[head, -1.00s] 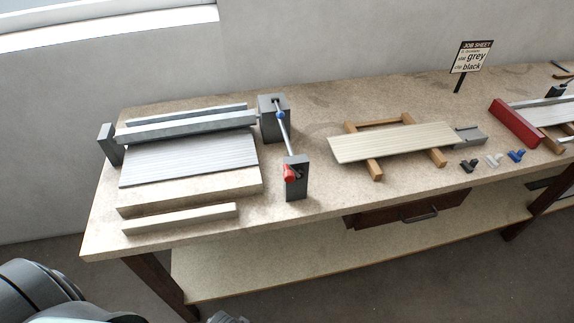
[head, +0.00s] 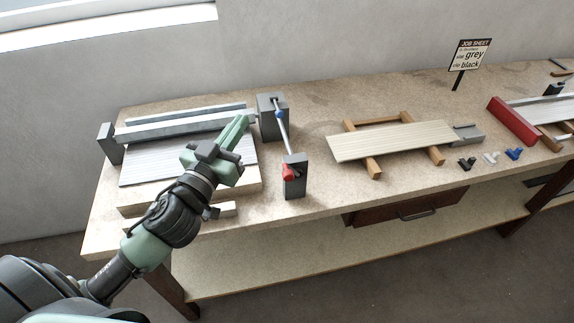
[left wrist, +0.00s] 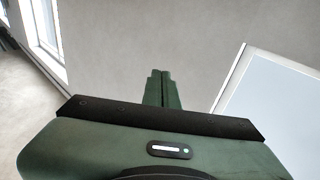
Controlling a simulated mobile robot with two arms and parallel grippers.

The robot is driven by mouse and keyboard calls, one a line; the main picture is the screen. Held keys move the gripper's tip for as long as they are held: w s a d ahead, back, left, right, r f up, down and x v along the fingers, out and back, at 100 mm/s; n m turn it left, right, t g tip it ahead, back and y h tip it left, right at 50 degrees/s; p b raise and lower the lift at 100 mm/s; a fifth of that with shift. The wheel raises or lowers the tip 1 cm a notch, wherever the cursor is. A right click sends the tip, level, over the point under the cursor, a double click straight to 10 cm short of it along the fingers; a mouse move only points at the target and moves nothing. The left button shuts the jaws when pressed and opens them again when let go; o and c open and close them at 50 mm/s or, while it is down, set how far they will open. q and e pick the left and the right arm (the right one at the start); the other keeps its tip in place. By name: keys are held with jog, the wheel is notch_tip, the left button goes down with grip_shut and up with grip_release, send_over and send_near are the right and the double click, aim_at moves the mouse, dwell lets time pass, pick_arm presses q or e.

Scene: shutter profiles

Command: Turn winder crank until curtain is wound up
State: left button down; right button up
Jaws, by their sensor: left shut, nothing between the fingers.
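The winder (head: 295,178) stands on the bench in the head view, with a red handle (head: 288,171) on its front post and a thin rod (head: 284,133) running back to a grey block (head: 272,120). The slatted grey curtain (head: 150,163) lies flat and hangs from a grey roller bar (head: 150,131). My left gripper (head: 240,125) is shut and empty, held over the right side of the curtain, left of the rod and apart from the handle. Its shut fingers also show in the left wrist view (left wrist: 160,88). My right gripper is not in view.
A pale slatted panel (head: 395,141) lies on wooden bearers at mid bench. Small black, white and blue clips (head: 513,154), a red block (head: 512,121) and a job sheet sign (head: 470,55) are further right. Bare bench (head: 315,205) lies right of the winder.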

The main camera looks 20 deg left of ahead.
pick_arm(q)
jog(key=d+r+m+h, duration=0.3)
jog(key=r+h, duration=0.2)
jog(key=m+g+h, duration=0.8)
jog(key=m+g, duration=0.1)
send_over(287, 173)
jog(key=s+a, duration=0.2)
jog(key=f, duration=0.1)
jog(key=s+a+f+g+y, duration=0.1)
jog(key=a+f+g+y, duration=0.2)
jog(key=f+g, duration=0.15)
jog(key=shift+t, duration=0.45)
jog(key=w+d+f+p, duration=0.1)
jog(key=d+f, duration=0.1)
jog(key=w+d+f+p, duration=0.1)
jog(key=f, duration=0.1)
jog(key=w+d+f+p, duration=0.1)
jog(key=d+f+p, duration=0.1)
jog(key=shift+w+d+f, duration=0.2)
jog(key=shift+d+f, duration=0.1)
jog(key=shift+f, duration=0.05)
jog(key=shift+s+a+f, duration=0.2)
jog(key=shift+a+f, duration=0.1)
jog(key=shift+a, duration=0.1)
jog(key=shift+d, duration=0.1)
